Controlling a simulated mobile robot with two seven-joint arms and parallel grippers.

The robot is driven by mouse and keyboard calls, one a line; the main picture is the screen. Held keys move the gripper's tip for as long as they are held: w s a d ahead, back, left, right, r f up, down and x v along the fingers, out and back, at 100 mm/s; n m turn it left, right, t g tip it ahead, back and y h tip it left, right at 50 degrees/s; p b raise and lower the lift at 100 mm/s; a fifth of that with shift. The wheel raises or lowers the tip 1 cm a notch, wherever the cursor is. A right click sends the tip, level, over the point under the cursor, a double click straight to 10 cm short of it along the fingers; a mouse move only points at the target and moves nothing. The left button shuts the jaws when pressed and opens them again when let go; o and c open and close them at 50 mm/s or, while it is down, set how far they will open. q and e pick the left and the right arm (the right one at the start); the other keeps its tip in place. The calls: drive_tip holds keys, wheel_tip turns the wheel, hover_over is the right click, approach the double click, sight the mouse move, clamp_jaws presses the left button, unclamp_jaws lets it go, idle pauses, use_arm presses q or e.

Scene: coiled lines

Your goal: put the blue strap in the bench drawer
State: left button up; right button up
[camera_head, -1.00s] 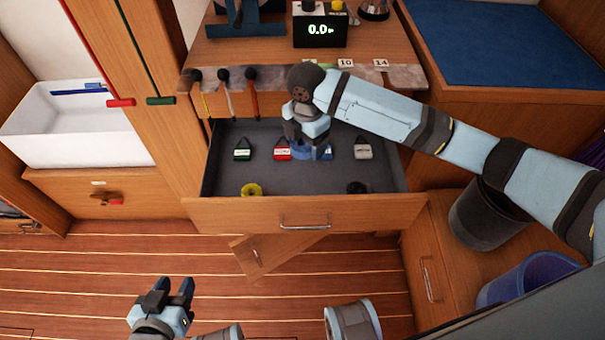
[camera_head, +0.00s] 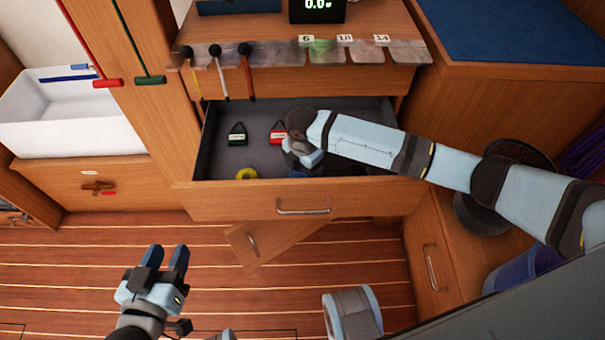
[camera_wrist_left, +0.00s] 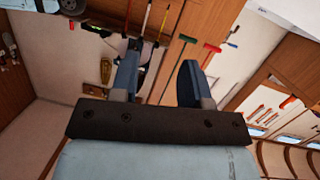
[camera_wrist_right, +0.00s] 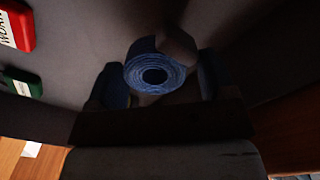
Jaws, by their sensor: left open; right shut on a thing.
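The blue strap (camera_wrist_right: 140,74) is a rolled coil with an open middle, between the fingers of my right gripper (camera_wrist_right: 155,88) in the right wrist view. In the head view my right gripper (camera_head: 301,172) reaches down inside the open bench drawer (camera_head: 240,203), near its front wall. The strap is mostly hidden there by the gripper. I cannot tell whether the strap touches the drawer floor. My left gripper (camera_head: 166,256) is open and empty over the wooden floor; its spread fingers show in the left wrist view (camera_wrist_left: 160,80).
In the drawer are a green tagged item (camera_head: 237,138), a red tagged item (camera_head: 278,134) and a yellow coil (camera_head: 247,173). My right forearm hides the drawer's right side. A white bin (camera_head: 75,125) stands left. Tools with dark round ends (camera_head: 216,50) hang above the drawer.

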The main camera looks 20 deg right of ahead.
wheel_tip(320, 180, down, 3)
drive_tip(key=shift+r, duration=0.15)
use_arm(q)
drive_tip(key=shift+w+d+r+t+h, duration=0.15)
drive_tip(key=shift+d+r+t, duration=0.1)
drive_tip(key=shift+r, duration=0.3)
drive_tip(key=shift+w+d+r+t+h, duration=0.15)
drive_tip(key=shift+d+r, duration=0.05)
drive_tip(key=shift+r, duration=0.3)
use_arm(e)
drive_tip(key=o, duration=0.9)
use_arm(q)
drive_tip(key=shift+s+f, duration=0.1)
drive_tip(key=shift+f, duration=0.3)
